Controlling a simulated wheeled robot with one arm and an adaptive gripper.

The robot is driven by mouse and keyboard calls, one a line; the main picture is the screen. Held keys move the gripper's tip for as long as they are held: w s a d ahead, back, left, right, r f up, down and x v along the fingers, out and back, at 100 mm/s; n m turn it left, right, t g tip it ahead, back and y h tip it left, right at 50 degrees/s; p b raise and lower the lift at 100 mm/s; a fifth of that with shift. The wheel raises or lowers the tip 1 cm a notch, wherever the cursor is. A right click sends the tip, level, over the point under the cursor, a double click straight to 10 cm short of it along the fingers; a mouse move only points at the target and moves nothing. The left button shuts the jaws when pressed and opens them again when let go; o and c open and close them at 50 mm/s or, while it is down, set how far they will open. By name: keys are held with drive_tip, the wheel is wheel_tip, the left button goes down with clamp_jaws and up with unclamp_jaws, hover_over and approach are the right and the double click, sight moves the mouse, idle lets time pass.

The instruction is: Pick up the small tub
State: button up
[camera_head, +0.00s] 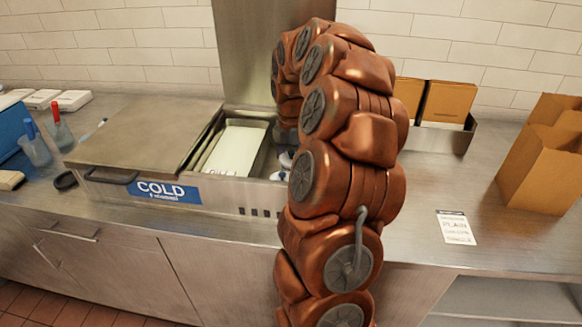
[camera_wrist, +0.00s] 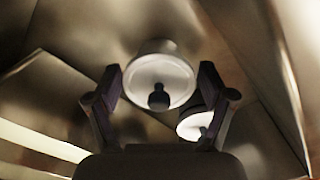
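My gripper (camera_wrist: 160,84) is open in the wrist view, with one dark finger on each side. A small round tub (camera_wrist: 143,71) with a pale lid and a dark knob shows between and just beyond the fingertips; I see no contact. A second round white-topped tub (camera_wrist: 195,125) is lower right, partly hidden behind the right finger. In the head view, small pale tubs (camera_head: 285,160) show in the open well of the cold unit, mostly hidden by my arm. I cannot tell which of them is the one between my fingers.
The cold unit (camera_head: 140,140) has its left lid closed. A long white pan (camera_head: 233,148) sits in the well left of the tubs. The well's metal walls are close around my gripper. Brown paper bags (camera_head: 540,165) and a label card (camera_head: 455,228) are on the right counter.

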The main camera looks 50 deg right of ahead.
drive_tip(key=c, duration=1)
drive_tip(key=shift+o, duration=0.2)
drive_tip(key=shift+r+b, duration=0.85)
drive_tip(key=shift+r, duration=4.2)
